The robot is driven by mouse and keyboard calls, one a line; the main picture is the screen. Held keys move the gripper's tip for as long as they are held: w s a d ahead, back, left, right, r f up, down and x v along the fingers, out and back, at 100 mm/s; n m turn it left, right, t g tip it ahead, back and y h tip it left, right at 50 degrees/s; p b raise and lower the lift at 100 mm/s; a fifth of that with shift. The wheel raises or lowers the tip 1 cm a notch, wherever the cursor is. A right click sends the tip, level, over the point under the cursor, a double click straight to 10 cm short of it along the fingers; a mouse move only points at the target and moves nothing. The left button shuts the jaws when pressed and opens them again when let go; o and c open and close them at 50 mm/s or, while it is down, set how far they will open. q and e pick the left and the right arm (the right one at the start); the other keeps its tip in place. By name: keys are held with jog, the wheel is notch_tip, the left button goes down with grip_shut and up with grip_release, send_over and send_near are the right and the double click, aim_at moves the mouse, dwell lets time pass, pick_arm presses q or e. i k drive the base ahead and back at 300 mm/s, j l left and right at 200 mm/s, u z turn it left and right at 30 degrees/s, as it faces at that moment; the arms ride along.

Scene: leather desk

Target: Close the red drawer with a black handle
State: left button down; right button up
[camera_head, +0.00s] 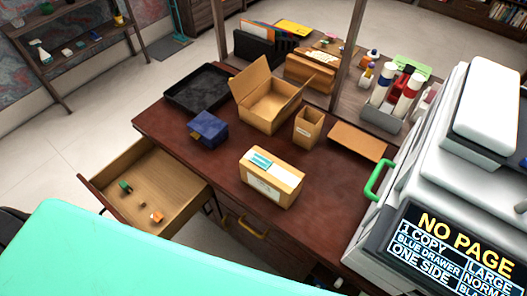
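The drawer (172,204) at the left end of the desk stands pulled out. Its inside is light wood, and its front panel (92,195) shows as a thin reddish-brown edge facing left. A thin dark handle (104,210) seems to show at the outer side of that front. A few small items lie in the drawer, among them a green one (125,187) and an orange one (157,216). Neither of my grippers shows in the head view. I cannot tell how far the drawer's lower parts reach, as a teal surface covers the bottom left.
The dark red desk (200,168) carries a black tray (200,88), an open cardboard box (268,108), a blue box (209,130) and a labelled carton (271,178). A copier (440,230) stands right. Floor left of the drawer is clear.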

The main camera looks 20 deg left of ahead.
aim_at(159, 182)
jog(key=k+j, duration=0.1)
jog(key=k, duration=0.2)
jog(key=k+j+u, duration=0.1)
jog(key=u, duration=0.95)
jog(key=k+u, duration=0.1)
jog(key=u, duration=0.7)
